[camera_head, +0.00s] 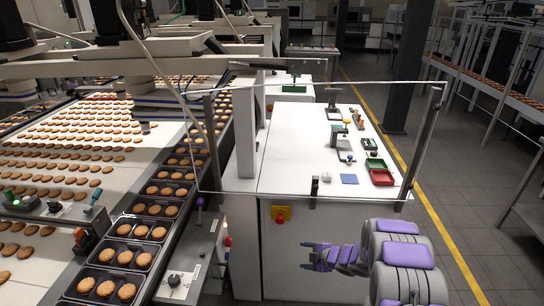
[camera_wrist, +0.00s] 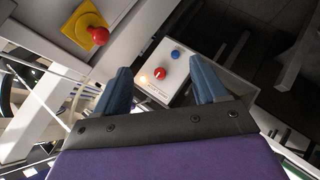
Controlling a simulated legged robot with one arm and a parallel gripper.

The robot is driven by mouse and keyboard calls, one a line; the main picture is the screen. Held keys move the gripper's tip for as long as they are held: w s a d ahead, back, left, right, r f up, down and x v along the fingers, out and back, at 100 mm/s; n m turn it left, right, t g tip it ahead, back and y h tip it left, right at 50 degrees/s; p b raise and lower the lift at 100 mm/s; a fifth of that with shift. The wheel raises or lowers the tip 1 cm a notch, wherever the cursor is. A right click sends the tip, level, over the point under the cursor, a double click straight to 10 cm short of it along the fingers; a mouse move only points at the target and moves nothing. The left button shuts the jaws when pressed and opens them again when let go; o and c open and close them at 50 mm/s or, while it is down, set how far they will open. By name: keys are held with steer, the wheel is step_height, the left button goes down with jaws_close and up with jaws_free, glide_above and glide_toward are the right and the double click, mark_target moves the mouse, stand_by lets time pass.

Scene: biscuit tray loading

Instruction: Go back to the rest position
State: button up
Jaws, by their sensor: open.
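My gripper (camera_head: 309,257) is in front of the white cabinet, below its top, with my purple and grey arm at the lower right of the head view. In the wrist view my gripper (camera_wrist: 160,88) shows two blue fingers spread apart with nothing between them. The white cabinet (camera_head: 280,150) has a red stop button on a yellow plate (camera_head: 281,214) on its front. That button also shows at the upper left of the wrist view (camera_wrist: 85,26).
Trays of biscuits (camera_head: 155,208) line the conveyor at left. On the cabinet top are a green tray (camera_head: 375,164), a red tray (camera_head: 382,177) and a blue square (camera_head: 349,179). A clear guard frame (camera_head: 412,150) edges it. Grey floor (camera_head: 450,190) is open at right.

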steer(key=w+d+r+m+t+h, duration=0.1)
steer(key=d+r+m+h, duration=0.5)
steer(key=d+r, duration=0.55)
steer(key=s+d+r+m+g+h, duration=0.25)
steer(key=s+r+m+h, duration=0.25)
steer(key=s+r, duration=0.6)
steer(key=s+a+r+m+g+y, duration=0.1)
steer(key=s+a+r+m+g, duration=0.1)
steer(key=s, duration=1.1)
steer(key=s+a+r+m+g+y, duration=0.1)
steer(key=s+a+r+m+g, duration=0.2)
steer(key=s, duration=1.1)
steer(key=s+a+r+m+g+y, duration=0.1)
steer(key=s+a+r+m+g, duration=0.1)
steer(key=s+a, duration=0.5)
steer(key=s+r+m, duration=0.1)
steer(key=s+m, duration=0.1)
steer(key=s, duration=0.4)
steer(key=shift+s+a+r, duration=0.2)
steer(key=shift+a+r, duration=0.1)
steer(key=shift+a, duration=0.1)
steer(key=shift+s+a+g, duration=0.15)
steer(key=shift+s+g, duration=0.1)
steer(key=shift+g, duration=0.1)
steer(key=shift+c, duration=0.4)
